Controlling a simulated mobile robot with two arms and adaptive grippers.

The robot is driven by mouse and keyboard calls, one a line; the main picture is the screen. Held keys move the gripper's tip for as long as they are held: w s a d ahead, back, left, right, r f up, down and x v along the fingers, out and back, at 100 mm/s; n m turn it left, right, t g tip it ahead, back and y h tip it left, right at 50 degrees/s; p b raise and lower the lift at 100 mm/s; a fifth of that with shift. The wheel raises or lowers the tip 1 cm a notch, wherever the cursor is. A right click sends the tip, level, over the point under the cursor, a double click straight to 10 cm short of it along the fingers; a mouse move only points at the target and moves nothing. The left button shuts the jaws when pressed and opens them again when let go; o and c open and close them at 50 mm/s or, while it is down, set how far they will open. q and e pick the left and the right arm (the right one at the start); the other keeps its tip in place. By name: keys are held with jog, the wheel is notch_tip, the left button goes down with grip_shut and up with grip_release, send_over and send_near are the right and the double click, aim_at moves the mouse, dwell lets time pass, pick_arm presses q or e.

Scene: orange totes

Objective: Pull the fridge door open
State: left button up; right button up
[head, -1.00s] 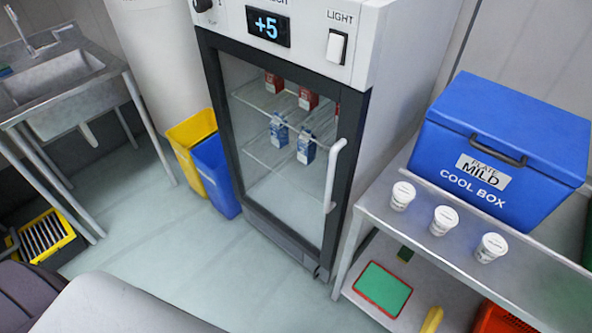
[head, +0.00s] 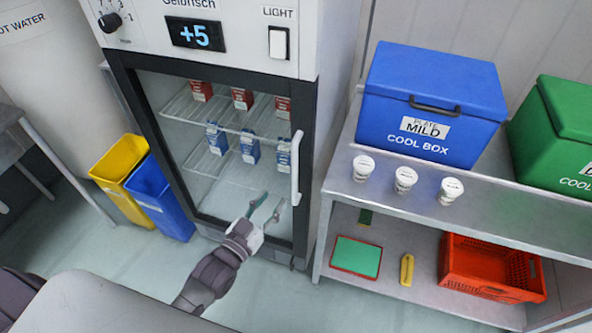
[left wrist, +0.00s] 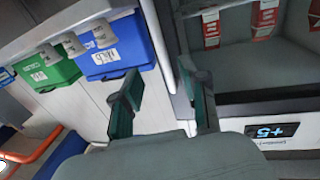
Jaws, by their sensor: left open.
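The fridge (head: 115,85) stands in the middle of the head view, its glass door shut in a dark frame. A white vertical handle (head: 296,168) is on the door's right side. My left gripper (head: 267,206) is open and empty in front of the door's lower glass, left of the handle's lower end and apart from it in the picture. In the left wrist view, the open fingers (left wrist: 160,75) show beside the dark door frame, with the fridge's +5 display (left wrist: 273,131) to the right. My right gripper is not in view.
A steel shelf unit (head: 480,215) stands right of the fridge, with a blue cool box (head: 432,105), a green one (head: 570,110) and white cups (head: 405,180). A red crate (head: 492,268) is below. Yellow (head: 122,190) and blue bins (head: 163,205) stand left. Clear floor lies in front.

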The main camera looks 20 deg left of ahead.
aim_at(293, 174)
pick_arm(q)
jog(key=p+x, duration=0.1)
jog(key=x, duration=1.1)
jog(key=shift+f, duration=0.1)
grip_shut()
